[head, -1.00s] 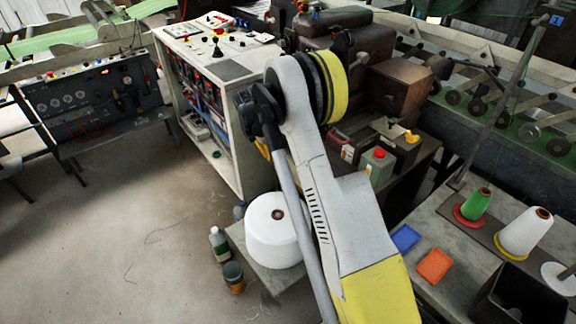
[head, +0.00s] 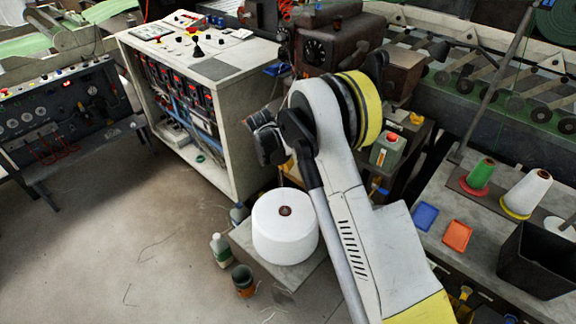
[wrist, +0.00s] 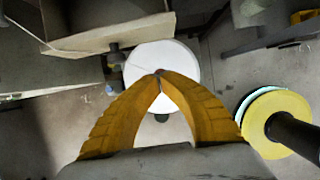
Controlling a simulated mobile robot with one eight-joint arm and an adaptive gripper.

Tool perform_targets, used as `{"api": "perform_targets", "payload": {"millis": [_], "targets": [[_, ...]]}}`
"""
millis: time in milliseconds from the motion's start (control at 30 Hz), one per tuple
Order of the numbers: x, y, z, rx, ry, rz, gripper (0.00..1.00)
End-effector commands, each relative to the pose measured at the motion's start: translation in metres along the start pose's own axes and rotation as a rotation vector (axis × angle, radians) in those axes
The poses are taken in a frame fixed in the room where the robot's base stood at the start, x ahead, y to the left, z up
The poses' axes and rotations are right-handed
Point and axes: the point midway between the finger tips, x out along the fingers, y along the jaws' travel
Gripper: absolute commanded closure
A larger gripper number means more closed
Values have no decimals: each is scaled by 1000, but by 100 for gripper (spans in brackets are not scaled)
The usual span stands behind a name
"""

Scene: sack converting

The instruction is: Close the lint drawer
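I cannot make out a lint drawer for certain in either view. My gripper (wrist: 159,74) shows in the wrist view as two yellow fingers whose tips meet, with nothing seen between them. It points down over a white spool (wrist: 182,62), which lies beyond the fingertips; the gap cannot be judged. In the head view my arm crosses the middle and hides part of the machinery behind it. The gripper is not clearly seen there.
The white spool (head: 285,228) stands on a low grey slab, with a bottle (head: 220,250) and a jar (head: 243,280) beside it. An open-sided cabinet (head: 232,125) stands behind. A bench with thread cones (head: 525,194) and a black bin (head: 540,262) is at right. Floor at left is clear.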

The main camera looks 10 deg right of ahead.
Motion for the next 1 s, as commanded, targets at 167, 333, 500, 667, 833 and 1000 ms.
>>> {"api": "perform_targets", "payload": {"millis": [167,333,500,667,833,1000], "targets": [[45,0,-1,2,0,-1,100],[64,-1,14,4,1,-1,100],[69,0,31,2,1,0,100],[70,0,37,2,1,0,100],[69,0,37,1,1,0,100],[70,0,39,2,1,0,100]]}}
